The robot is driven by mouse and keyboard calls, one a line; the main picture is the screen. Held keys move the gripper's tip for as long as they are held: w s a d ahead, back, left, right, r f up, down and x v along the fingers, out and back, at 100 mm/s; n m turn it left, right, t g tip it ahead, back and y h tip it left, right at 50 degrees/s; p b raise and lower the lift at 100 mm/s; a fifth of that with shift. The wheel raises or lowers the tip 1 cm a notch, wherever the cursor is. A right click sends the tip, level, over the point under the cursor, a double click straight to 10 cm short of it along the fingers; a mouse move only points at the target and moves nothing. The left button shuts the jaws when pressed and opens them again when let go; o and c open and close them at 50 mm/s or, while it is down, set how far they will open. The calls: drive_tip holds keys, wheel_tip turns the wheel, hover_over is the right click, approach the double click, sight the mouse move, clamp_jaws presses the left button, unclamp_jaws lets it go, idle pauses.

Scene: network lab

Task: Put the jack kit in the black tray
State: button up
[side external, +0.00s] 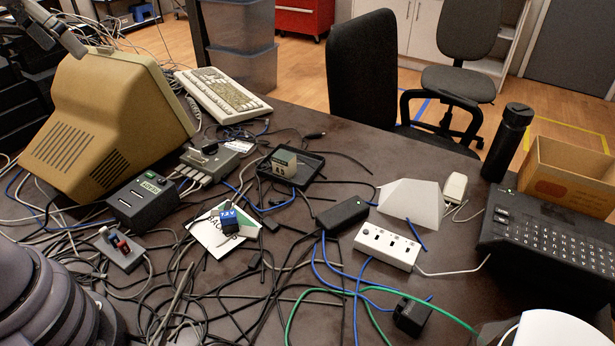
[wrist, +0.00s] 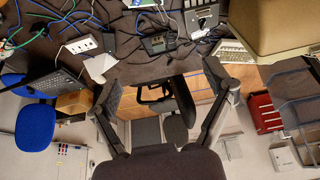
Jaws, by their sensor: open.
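The black tray (side external: 312,176) is a shallow square tray near the middle of the table in the side view. A small grey-green box with a pale label, apparently the jack kit (side external: 284,161), stands within its rim toward the left back. In the wrist view the tray (wrist: 172,45) lies at upper centre, with the small box (wrist: 157,41) in it, too small to make out well. My gripper (wrist: 162,82) shows in the wrist view with its two fingers wide apart and nothing between them. It is away from the tray, which appears beyond the fingertips.
Tangled cables cover the table's left and front. A grey switch box (side external: 215,160), a beige monitor (side external: 110,115), and a keyboard (side external: 222,97) stand left of the tray. A blue battery (side external: 228,219) sits on a white card. A black adapter (side external: 342,215) and white power strip (side external: 387,246) lie in front.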

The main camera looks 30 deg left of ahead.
drive_tip(key=s+f, duration=0.3)
drive_tip(key=s, duration=0.4)
drive_tip(key=shift+a+t, duration=0.15)
drive_tip(key=shift+t, duration=0.25)
